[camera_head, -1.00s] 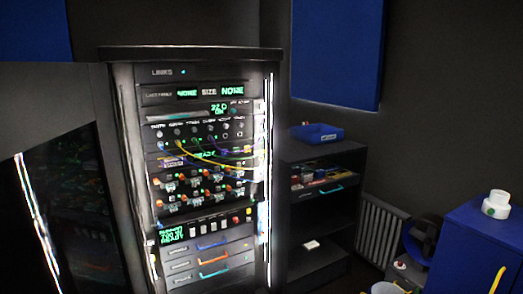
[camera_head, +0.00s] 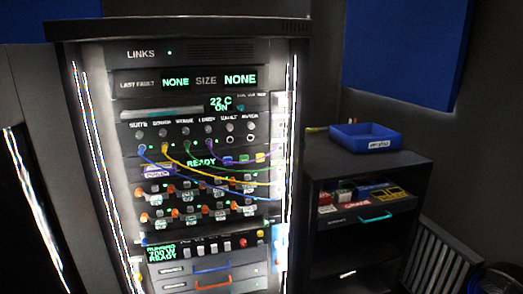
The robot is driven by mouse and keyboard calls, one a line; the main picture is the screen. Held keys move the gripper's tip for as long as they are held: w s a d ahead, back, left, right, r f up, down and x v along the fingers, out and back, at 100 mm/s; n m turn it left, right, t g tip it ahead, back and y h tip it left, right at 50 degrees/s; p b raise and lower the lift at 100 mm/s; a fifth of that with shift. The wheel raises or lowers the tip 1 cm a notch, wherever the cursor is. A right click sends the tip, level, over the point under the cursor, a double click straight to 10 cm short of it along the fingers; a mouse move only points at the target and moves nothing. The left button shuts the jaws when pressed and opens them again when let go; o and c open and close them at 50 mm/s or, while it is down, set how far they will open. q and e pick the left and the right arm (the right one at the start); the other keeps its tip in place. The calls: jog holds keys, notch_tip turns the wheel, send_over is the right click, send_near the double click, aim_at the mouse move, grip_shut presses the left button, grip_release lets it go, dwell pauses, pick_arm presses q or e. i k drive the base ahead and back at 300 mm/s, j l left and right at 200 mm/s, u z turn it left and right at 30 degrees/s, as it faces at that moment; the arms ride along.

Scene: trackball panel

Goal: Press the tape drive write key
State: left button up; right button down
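A tall rack (camera_head: 180,50) of lit panels stands left of centre. In its middle is a panel with a green READY display (camera_head: 201,162) and several small coloured keys (camera_head: 243,160) to its right. A lower panel has a green text display (camera_head: 161,253), a row of pale keys (camera_head: 212,244) and a red button (camera_head: 246,232). The key labels are too small to read, so I cannot tell which one is the write key. Neither of my grippers is in view.
Blue, yellow and purple cables (camera_head: 215,180) hang across the rack's middle. A dark shelf unit (camera_head: 365,235) stands to the right, with a blue tray (camera_head: 379,136) on top and an open drawer of coloured boxes. A radiator (camera_head: 437,262) is at far right.

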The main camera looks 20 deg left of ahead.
aim_at(243, 158)
jog(key=i+j, duration=0.55)
jog(key=j, duration=0.25)
jog(key=i+j, duration=0.3)
jog(key=i+j+z, duration=0.1)
jog(key=i+j, duration=0.15)
jog(key=j, duration=0.25)
